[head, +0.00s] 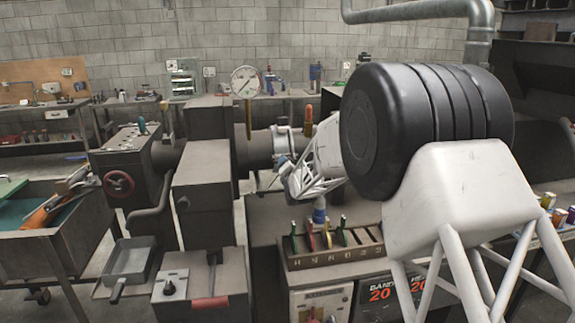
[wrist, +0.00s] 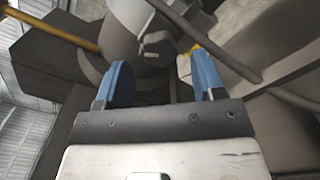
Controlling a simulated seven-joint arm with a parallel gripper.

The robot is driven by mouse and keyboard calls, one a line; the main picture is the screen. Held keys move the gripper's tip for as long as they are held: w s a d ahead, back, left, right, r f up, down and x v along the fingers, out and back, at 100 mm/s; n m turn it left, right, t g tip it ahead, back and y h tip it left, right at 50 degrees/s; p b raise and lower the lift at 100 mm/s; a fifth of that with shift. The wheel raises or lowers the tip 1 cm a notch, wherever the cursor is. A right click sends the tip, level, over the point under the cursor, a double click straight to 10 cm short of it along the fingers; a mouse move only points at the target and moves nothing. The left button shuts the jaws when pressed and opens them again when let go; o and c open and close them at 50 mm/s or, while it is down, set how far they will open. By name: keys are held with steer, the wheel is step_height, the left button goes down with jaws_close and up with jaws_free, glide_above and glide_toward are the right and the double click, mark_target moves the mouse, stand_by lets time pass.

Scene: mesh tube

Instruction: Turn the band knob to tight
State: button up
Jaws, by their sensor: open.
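My gripper (wrist: 161,75) shows two blue fingers, spread open with nothing held between them. In the head view my gripper (head: 281,162) is at the pale band (head: 284,142) around the machine's horizontal barrel (head: 258,150). In the wrist view a grey rounded part with a bolt-like end (wrist: 157,43) lies just beyond and between the fingertips; I cannot tell whether it is the band knob. No knob marked tight can be made out, and my own arm hides part of the area to the right of the band.
A rack of coloured-handled tools (head: 330,246) stands on the bench below my gripper. A grey box (head: 203,193) and a panel with a red handwheel (head: 118,184) are to the left. A dark rod (wrist: 205,38) crosses the upper right of the wrist view, close to the fingers.

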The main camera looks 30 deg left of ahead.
steer(key=shift+x, duration=1.65)
steer(key=c, duration=0.9)
